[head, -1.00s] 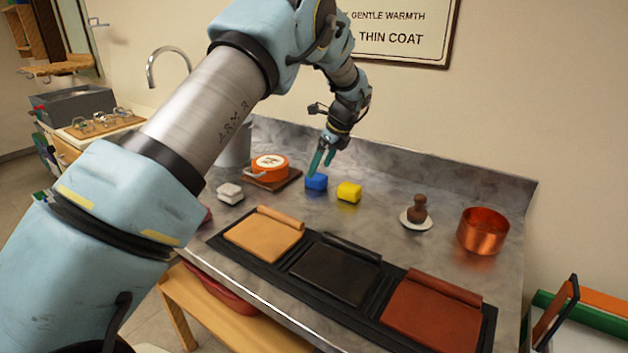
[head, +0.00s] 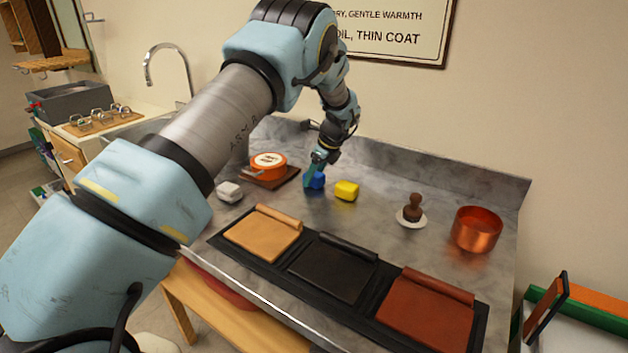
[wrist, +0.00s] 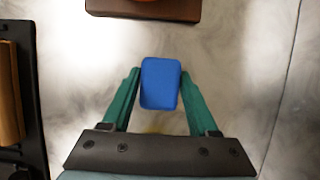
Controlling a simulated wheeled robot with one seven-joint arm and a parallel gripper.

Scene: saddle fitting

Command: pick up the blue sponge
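The blue sponge (head: 317,181) lies on the metal counter, just left of the yellow sponge. In the wrist view the blue sponge (wrist: 160,83) sits between the two green fingers of my gripper (wrist: 160,88). The fingers are spread, one along each side of it, with a narrow gap at the left and the right side close to or touching the sponge. In the head view my gripper (head: 314,174) is down at the sponge and partly covers it. I cannot tell whether the right finger touches it.
A yellow sponge (head: 346,190) lies close to the right. An orange tin (head: 268,166) on a brown board and a whitish block (head: 229,191) are to the left. Leather pieces on a black mat (head: 285,273) lie in front. A brown-handled tool (head: 412,209) and a copper pot (head: 477,229) stand right.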

